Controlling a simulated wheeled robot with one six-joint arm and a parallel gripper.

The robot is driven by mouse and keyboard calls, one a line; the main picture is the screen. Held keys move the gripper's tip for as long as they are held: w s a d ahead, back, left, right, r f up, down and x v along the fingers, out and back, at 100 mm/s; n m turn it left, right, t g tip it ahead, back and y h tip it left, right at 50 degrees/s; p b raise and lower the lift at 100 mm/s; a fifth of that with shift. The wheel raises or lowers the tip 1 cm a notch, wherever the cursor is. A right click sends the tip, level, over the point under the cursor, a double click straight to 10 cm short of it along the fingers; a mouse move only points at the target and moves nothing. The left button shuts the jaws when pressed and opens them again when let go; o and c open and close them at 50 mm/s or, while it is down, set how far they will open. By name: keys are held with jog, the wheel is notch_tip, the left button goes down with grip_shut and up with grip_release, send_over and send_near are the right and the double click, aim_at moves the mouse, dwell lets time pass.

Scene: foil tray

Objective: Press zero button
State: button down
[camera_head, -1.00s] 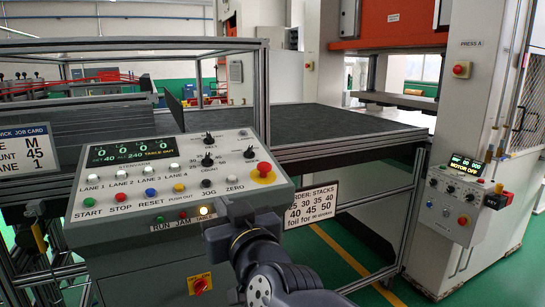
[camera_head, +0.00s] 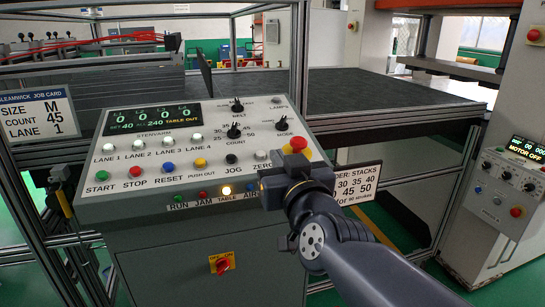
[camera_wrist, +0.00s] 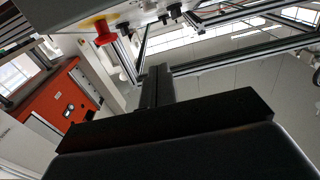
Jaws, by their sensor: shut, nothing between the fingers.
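The white zero button (camera_head: 261,155) sits above its ZERO label at the lower right of the sloped control panel (camera_head: 150,185), between the black jog button (camera_head: 231,160) and the red emergency stop (camera_head: 298,142). My gripper (camera_head: 292,164) is shut and empty at the panel's lower right corner, just right of the zero button. It covers part of the emergency stop's yellow base. I cannot tell how far the fingers are from the panel surface. In the wrist view my dark gripper (camera_wrist: 156,88) points away, and the red emergency stop (camera_wrist: 104,33) shows upper left; the zero button is not seen.
Start, stop, reset and push-out buttons line the panel's left. COUNT (camera_head: 233,131) and other black knobs stand above the zero button. A metal frame post (camera_head: 299,60) rises behind the panel. An order card (camera_head: 358,184) hangs to the right, and a second control box (camera_head: 512,180) stands farther right.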

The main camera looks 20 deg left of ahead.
send_over(265, 154)
jog(key=a+v, duration=0.1)
jog(key=v, duration=0.2)
jog(key=shift+s+d+r, duration=0.25)
jog(key=shift+s, duration=0.1)
jog(key=f, duration=0.2)
jog(key=shift+w+a+f, duration=0.15)
jog(key=shift+w+f, duration=0.1)
jog(key=shift+f, duration=0.05)
jog(key=shift+w+a+f, duration=0.1)
jog(key=shift+w+f, duration=0.05)
jog(key=shift+f, duration=0.45)
